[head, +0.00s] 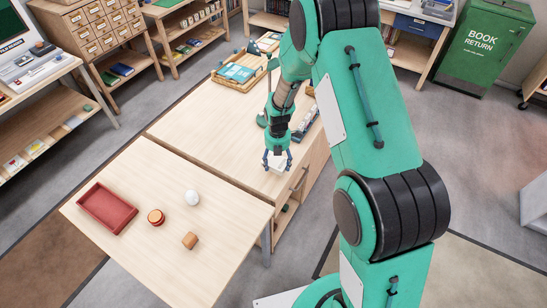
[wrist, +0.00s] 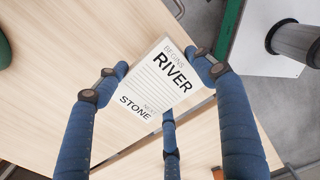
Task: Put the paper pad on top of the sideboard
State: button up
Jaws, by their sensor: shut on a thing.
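The paper pad is a white block printed with words such as RIVER and STONE; it shows in the wrist view (wrist: 150,88) and as a small white patch in the head view (head: 277,164). My gripper (head: 277,160) is shut on it, with blue fingers around its sides, also in the wrist view (wrist: 158,77). The pad is over the near right part of the pale wooden sideboard (head: 215,120), close to its front edge with the handles. I cannot tell whether the pad touches the top. My arm hides part of the sideboard.
The sideboard's left middle is clear.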

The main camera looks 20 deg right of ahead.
aim_at(273, 157)
jog(key=shift+w+f, duration=0.2)
jog(key=shift+w, duration=2.25)
jog(key=shift+w, duration=0.45)
jog(key=shift+f+b, duration=0.3)
jog(key=shift+f, duration=1.5)
jog(key=shift+f, duration=0.15)
jog(key=o, duration=1.2)
notch_tip(273, 157, up, 12)
jog(key=shift+r+p, duration=0.15)
jog(key=shift+p, duration=0.35)
